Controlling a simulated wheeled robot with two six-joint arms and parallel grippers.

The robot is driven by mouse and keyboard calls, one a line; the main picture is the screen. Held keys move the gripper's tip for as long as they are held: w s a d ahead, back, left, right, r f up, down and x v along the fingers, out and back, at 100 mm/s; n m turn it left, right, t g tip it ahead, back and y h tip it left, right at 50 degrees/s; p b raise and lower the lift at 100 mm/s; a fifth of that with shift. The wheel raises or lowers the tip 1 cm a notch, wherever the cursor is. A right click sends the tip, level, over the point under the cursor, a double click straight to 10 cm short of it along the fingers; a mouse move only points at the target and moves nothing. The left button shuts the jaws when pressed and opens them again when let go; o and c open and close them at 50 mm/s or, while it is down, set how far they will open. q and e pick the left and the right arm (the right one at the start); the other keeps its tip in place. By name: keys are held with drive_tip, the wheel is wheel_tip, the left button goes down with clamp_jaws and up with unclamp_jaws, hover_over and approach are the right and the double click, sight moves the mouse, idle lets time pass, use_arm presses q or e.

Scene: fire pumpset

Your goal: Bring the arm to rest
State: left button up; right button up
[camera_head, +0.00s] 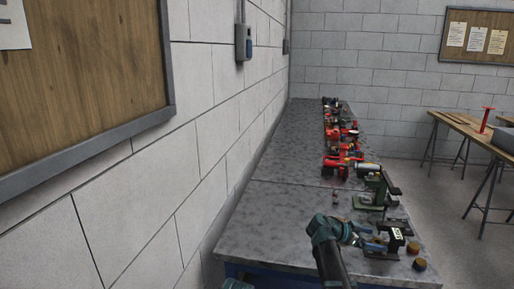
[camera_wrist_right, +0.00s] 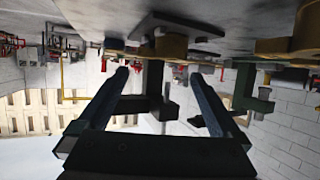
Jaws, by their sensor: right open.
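My right arm comes in from the bottom of the head view, its dark teal wrist over the near end of the grey workbench (camera_head: 290,190). The right gripper (camera_head: 372,243) points right, low by a small device (camera_head: 396,240) with a pale label. In the right wrist view, which looks upside down, its two blue fingers (camera_wrist_right: 160,76) stand apart. A dark bracket-like part (camera_wrist_right: 154,80) shows between them, seemingly beyond the fingertips; I cannot tell whether they touch it. A small teal part of mine shows at the bottom edge of the head view; no left gripper is seen.
A green vise-like tool (camera_head: 372,190) and several red fittings (camera_head: 342,165) line the bench's right side. A small round brass-coloured piece (camera_head: 419,264) lies near the front right. The bench's left strip is clear beside the block wall (camera_head: 225,130). A wooden table (camera_head: 462,125) stands at right.

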sight(382, 244)
drive_tip(key=b+x, duration=0.1)
drive_tip(key=x, duration=0.3)
drive_tip(key=shift+f, duration=0.1)
drive_tip(key=shift+a+f+b, duration=0.15)
drive_tip(key=shift+f+b, duration=0.2)
drive_tip(key=shift+b, duration=0.2)
drive_tip(key=shift+r, duration=0.15)
